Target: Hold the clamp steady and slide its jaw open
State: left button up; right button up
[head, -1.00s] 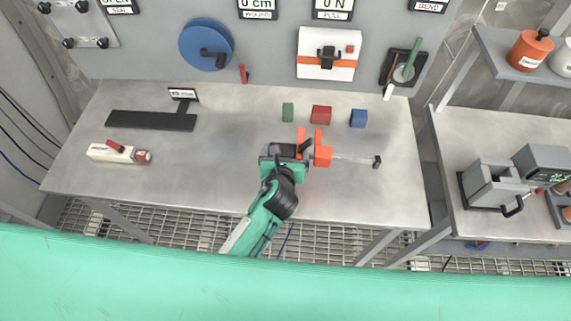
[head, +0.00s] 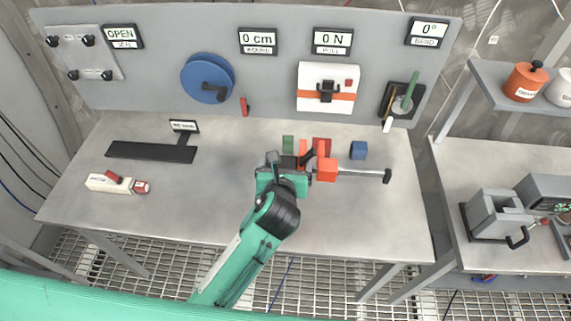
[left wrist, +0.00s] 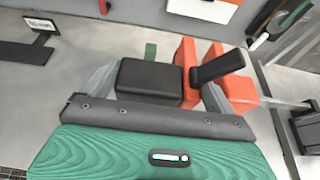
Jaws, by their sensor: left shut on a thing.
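The clamp shows in the head view as orange jaws (head: 326,170) with a thin grey bar (head: 360,173) running right to a black end. My left gripper (head: 283,170) is shut on its black handle at the left end. In the left wrist view the black handle (left wrist: 150,82) sits between the grey fingers. Two orange jaw pieces (left wrist: 187,72) stand just right of it, close together, with a black lever (left wrist: 218,66) beside them. The clamp seems held above the bench, overlapping the red block in the picture. My right gripper is not in view.
Green (head: 288,144), red (head: 321,145) and blue (head: 358,150) blocks stand behind the clamp on the steel bench (head: 225,215). A black plate (head: 150,152) and a white-and-red tool (head: 117,184) lie at left. The front right of the bench is clear.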

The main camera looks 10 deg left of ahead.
pick_arm(q)
jog(key=shift+f+b, duration=3.15)
jog(key=shift+f, duration=6.75)
jog(key=shift+s, duration=0.1)
